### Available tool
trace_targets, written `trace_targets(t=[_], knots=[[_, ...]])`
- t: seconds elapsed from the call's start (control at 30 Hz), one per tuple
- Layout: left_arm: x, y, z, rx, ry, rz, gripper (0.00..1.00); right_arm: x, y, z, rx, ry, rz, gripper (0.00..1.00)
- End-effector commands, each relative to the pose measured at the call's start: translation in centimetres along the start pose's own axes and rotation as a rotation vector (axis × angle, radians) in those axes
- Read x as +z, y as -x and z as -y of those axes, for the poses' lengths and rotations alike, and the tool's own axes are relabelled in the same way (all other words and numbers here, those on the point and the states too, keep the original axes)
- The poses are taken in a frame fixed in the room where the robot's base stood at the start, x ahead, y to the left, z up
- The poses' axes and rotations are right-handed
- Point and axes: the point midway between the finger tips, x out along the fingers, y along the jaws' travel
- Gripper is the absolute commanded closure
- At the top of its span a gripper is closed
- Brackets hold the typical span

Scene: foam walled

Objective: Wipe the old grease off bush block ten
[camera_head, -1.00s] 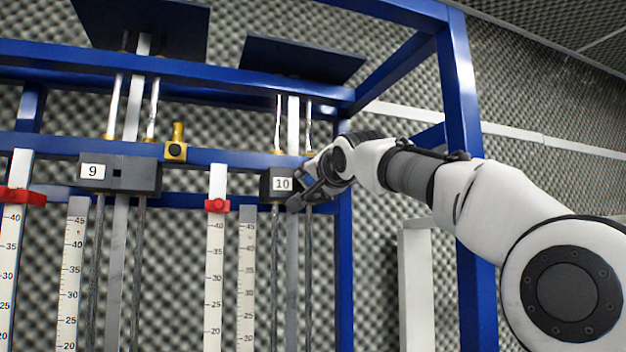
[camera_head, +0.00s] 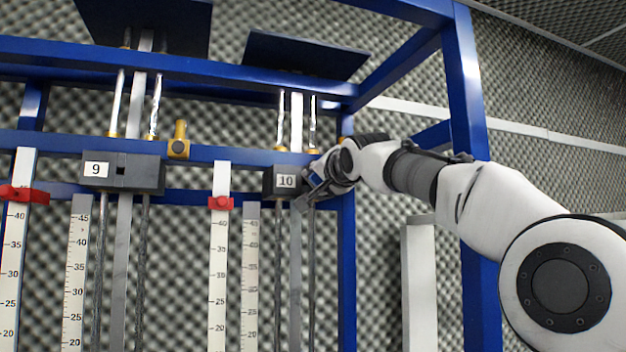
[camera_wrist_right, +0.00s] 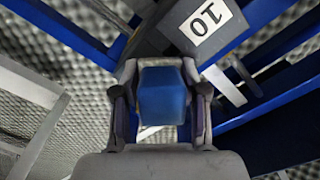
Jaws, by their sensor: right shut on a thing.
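Bush block ten (camera_head: 286,182) is a dark grey block with a white "10" label, on the right part of the blue frame. It also shows at the top of the right wrist view (camera_wrist_right: 170,38). My right gripper (camera_head: 312,190) is at the block's right side and partly covers it. In the right wrist view, the gripper (camera_wrist_right: 162,100) is shut on a blue block-like thing (camera_wrist_right: 162,95), close below the block's labelled face. I cannot tell whether the blue thing touches the block. Grease cannot be made out. My left gripper is not in view.
Block nine (camera_head: 122,172) sits to the left on the same blue frame (camera_head: 230,153). Rulers with red sliders (camera_head: 221,203) and vertical rods stand below. A blue upright (camera_head: 478,180) stands beside my right arm. A pale post (camera_head: 419,285) stands behind.

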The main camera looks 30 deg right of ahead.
Motion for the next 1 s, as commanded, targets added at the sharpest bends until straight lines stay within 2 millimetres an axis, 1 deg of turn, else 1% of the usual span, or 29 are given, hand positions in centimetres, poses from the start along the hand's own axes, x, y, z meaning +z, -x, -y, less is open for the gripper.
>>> trace_targets(t=[0.1, 0.37, 0.5, 0.63, 0.83, 1.0], knots=[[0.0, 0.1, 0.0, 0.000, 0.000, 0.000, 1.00, -1.0, 0.1, -0.9, 0.000, -0.001, -0.001, 0.90], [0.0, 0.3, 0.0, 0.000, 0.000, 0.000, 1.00, -1.8, 0.1, -1.7, 0.000, 0.000, 0.000, 0.90], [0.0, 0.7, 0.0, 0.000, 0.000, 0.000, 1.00, -2.9, 0.0, -2.7, 0.000, -0.002, 0.000, 0.90], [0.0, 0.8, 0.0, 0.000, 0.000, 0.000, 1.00, -3.5, -0.1, -3.5, 0.000, 0.000, 0.001, 0.90], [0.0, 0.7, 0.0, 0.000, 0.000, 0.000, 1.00, -3.4, -0.2, -3.4, 0.000, 0.002, 0.000, 0.90], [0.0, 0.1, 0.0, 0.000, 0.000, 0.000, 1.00, -2.1, -0.3, -2.3, -0.001, 0.002, 0.000, 0.90]])
